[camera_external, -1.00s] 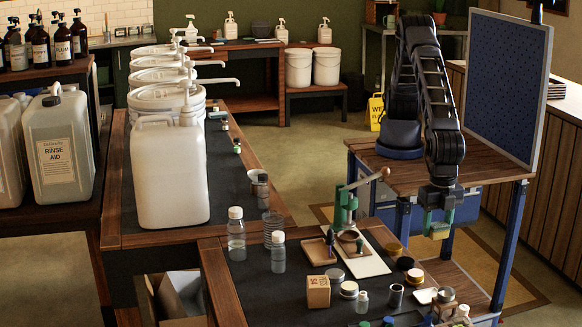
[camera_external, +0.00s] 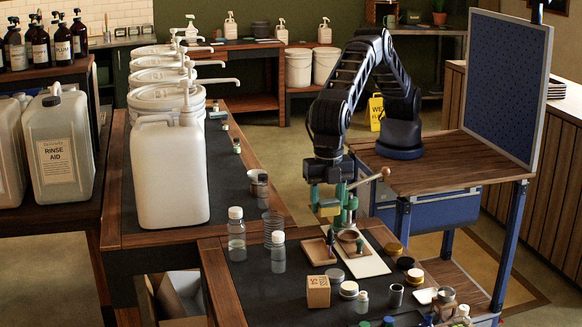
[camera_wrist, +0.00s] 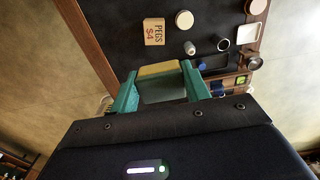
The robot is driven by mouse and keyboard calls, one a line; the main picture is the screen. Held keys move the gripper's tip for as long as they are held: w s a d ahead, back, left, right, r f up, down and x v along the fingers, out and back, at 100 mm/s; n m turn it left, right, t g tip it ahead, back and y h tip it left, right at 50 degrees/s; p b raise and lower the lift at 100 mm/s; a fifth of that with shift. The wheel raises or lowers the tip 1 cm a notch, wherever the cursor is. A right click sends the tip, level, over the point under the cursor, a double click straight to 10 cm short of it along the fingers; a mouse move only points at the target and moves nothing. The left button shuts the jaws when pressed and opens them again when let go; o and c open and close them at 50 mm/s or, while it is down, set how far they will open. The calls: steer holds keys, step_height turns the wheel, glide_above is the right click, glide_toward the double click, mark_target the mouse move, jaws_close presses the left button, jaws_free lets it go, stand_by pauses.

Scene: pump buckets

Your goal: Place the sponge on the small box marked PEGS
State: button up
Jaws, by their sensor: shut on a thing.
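My gripper (camera_external: 327,200), with teal fingers, is shut on a yellow sponge (camera_external: 328,211). It holds the sponge in the air over the back edge of the dark bench, beside the green hand press. The wrist view shows the sponge (camera_wrist: 160,69) between the two fingers (camera_wrist: 160,80). The small cardboard box marked PEGS (camera_wrist: 154,31) stands on the dark bench top ahead of the gripper, apart from the sponge. In the external view the box (camera_external: 318,292) is in front of and below the gripper. Its top looks bare.
The green press (camera_external: 346,215) with its lever stands close to the gripper. Clear bottles (camera_external: 236,240) stand left of the box. Jars and tins (camera_external: 348,290) crowd its right side. A wooden tray (camera_external: 318,252) lies just behind it.

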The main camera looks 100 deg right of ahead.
mark_target(318, 280)
steer(key=shift+w+d+r, duration=0.1)
steer(key=shift+w+d, duration=0.2)
steer(key=shift+w, duration=0.3)
steer(key=shift+w+d, duration=0.1)
steer(key=shift+w, duration=0.1)
step_height(318, 280, down, 20)
steer(key=shift+r, duration=0.1)
steer(key=o, duration=0.9)
steer(key=shift+o, duration=0.2)
step_height(318, 280, up, 12)
